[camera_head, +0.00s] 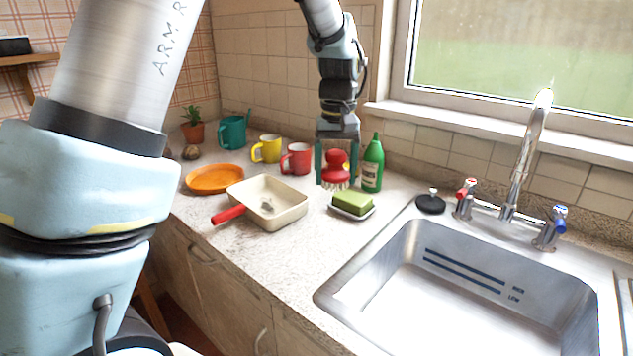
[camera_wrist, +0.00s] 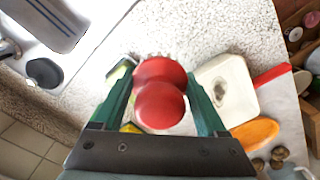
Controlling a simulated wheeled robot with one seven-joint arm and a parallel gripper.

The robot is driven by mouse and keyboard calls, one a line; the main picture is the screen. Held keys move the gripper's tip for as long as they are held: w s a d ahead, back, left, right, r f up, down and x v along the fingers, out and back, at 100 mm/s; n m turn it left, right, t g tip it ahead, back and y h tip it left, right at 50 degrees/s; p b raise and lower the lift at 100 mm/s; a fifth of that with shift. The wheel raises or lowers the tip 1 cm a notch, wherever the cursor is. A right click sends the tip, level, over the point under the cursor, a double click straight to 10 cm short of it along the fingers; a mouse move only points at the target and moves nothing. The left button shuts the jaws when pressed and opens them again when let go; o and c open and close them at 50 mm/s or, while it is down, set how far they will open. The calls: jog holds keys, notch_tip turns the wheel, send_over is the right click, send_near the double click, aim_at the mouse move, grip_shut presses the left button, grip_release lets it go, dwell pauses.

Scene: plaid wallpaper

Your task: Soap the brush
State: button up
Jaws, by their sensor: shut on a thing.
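A red brush (camera_head: 335,165) with pale bristles is in my gripper (camera_head: 336,172), held upright with bristles down above the counter. In the wrist view the brush's round red knob (camera_wrist: 160,104) sits between the two green fingers. The brush appears apart from the soap in the head view. In the wrist view the brush and the left finger hide most of the soap.
A green bottle (camera_head: 373,165) stands close right of my gripper. Red (camera_head: 297,159) and yellow (camera_head: 267,149) mugs stand behind left. A cream pan (camera_head: 268,203) with a red handle, an orange plate (camera_head: 214,178) and the sink (camera_head: 400,275) surround the soap.

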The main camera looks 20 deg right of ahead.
jog(key=p, duration=0.3)
send_over(353, 196)
jog(key=shift+f+b, duration=0.4)
jog(key=shift+f, duration=0.1)
notch_tip(353, 196, down, 5)
jog(key=b, duration=0.4)
jog(key=shift+f, duration=0.2)
jog(key=shift+a+f, duration=0.1)
jog(key=shift+f, duration=0.55)
dwell(1.5)
jog(key=shift+r, duration=0.1)
notch_tip(353, 196, up, 7)
jog(key=p, duration=0.5)
dwell(0.5)
